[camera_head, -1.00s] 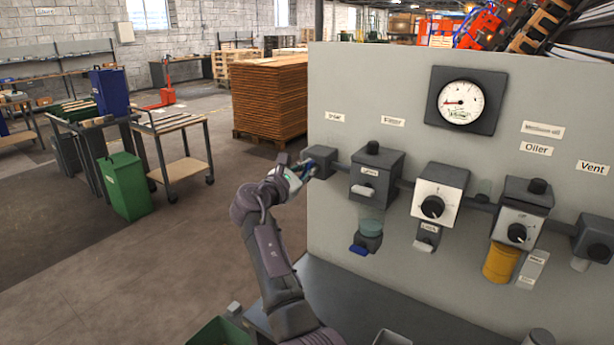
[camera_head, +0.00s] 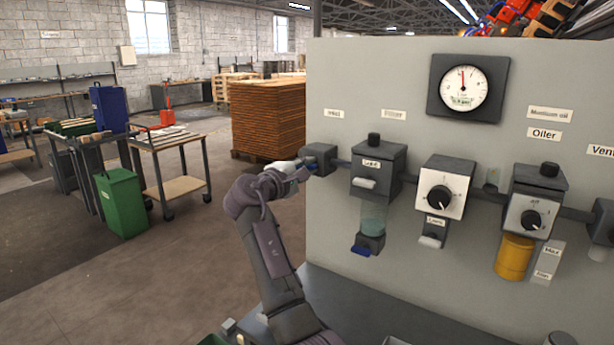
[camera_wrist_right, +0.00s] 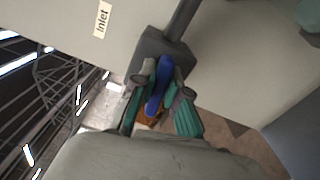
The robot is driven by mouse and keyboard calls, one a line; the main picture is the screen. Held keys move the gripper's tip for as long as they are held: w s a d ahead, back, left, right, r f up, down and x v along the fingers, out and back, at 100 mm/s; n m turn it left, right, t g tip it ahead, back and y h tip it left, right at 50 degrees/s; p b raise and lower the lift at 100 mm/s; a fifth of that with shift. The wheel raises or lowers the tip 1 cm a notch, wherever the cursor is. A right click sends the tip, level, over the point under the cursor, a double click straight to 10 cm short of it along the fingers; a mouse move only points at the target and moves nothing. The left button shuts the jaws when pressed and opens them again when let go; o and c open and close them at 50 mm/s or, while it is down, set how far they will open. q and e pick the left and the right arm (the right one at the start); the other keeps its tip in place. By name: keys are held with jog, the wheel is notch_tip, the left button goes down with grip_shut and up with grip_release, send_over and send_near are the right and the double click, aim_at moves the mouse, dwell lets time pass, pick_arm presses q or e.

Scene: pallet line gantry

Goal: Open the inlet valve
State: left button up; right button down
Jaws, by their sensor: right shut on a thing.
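The inlet valve is a dark grey block (camera_head: 319,157) at the left end of the pipe on the panel, below the "Inlet" label (camera_head: 334,113). In the right wrist view its blue lever (camera_wrist_right: 160,80) lies between the green-padded fingers of my right gripper (camera_wrist_right: 158,100), roughly in line with the pipe (camera_wrist_right: 184,20). The gripper is shut on this lever; in the head view it sits at the valve's left side and hides most of the lever. The round gauge (camera_head: 463,88) has its needle pointing about straight up. My left gripper is not in view.
Right of the valve are the filter unit (camera_head: 376,172), a regulator with a black knob (camera_head: 442,190) and an oiler with a yellow bowl (camera_head: 514,258). A green bin (camera_head: 122,203) and a cart (camera_head: 178,188) stand on the floor at left.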

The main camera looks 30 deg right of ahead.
jog(key=shift+m+b, duration=0.6)
jog(key=shift+m, duration=0.4)
jog(key=c, duration=1.2)
grip_release()
jog(key=shift+d, duration=0.1)
jog(key=v, duration=1.2)
jog(key=shift+f, duration=0.15)
